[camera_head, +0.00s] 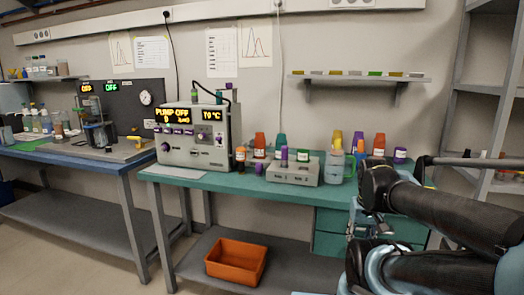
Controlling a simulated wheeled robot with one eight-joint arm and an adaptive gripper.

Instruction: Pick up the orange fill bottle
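A small bottle with an orange top (240,157) stands upright on the green bench (215,182), just right of the pump machine. It looks like the orange fill bottle, but its label is too small to read. My arm comes in from the right edge. The dark end part that appears to be my gripper (365,215) is in front of the bench's right part, well right of the bottle and apart from it. Its fingers cannot be made out clearly, and I see nothing held in it.
Red-orange cups (259,142), a grey block (293,171) with purple and green bottles, and a clear jug (334,166) crowd the bench. The pump machine (196,138) stands left of the bottle. An orange bin (236,262) sits on the lower shelf. The bench's front strip is clear.

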